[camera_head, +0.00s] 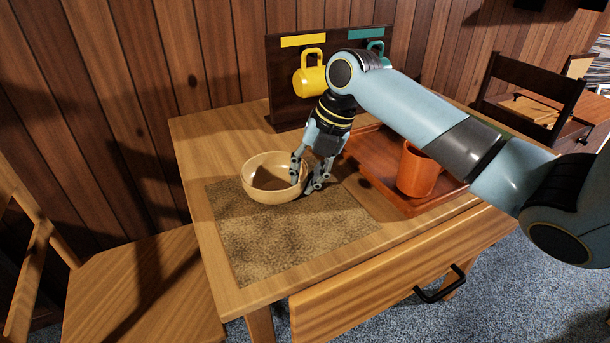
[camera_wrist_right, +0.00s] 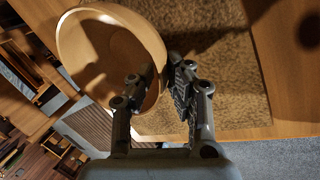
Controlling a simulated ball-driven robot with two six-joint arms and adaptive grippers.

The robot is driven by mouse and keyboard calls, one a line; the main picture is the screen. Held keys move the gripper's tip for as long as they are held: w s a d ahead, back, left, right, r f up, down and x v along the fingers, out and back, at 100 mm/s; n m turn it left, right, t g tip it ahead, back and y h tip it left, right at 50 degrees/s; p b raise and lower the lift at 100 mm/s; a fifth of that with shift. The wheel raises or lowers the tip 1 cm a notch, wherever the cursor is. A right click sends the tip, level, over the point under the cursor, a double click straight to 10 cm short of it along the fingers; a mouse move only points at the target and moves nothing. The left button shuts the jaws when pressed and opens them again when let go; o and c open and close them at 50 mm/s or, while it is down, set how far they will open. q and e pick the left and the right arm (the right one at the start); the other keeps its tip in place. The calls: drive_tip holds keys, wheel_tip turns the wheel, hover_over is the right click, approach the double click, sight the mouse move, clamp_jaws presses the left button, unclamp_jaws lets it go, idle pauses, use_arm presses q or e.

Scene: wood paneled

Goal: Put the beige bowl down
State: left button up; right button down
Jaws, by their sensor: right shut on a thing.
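The beige bowl (camera_head: 266,181) is upright at the back left part of the brown mat (camera_head: 280,237). I cannot tell whether its base touches the mat or hangs just above it. My right gripper (camera_head: 302,184) reaches down at the bowl's right side and is shut on its rim, one finger inside and one outside. In the right wrist view the bowl (camera_wrist_right: 105,42) fills the upper left, with its wall between the fingers of the gripper (camera_wrist_right: 163,75). My left gripper is not in view.
A red-brown tray (camera_head: 370,165) with an orange mug (camera_head: 417,172) stands right of the mat. Behind is a dark rack (camera_head: 283,75) with a yellow mug (camera_head: 309,78) and a teal mug (camera_head: 377,48). A drawer (camera_head: 380,290) stands open in front. The mat's front is bare.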

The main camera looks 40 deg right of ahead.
drive_tip(key=shift+f, duration=0.1)
drive_tip(key=c, duration=1.3)
unclamp_jaws()
drive_tip(key=p+v, duration=0.1)
drive_tip(key=v, duration=1.1)
drive_tip(key=shift+p, duration=0.4)
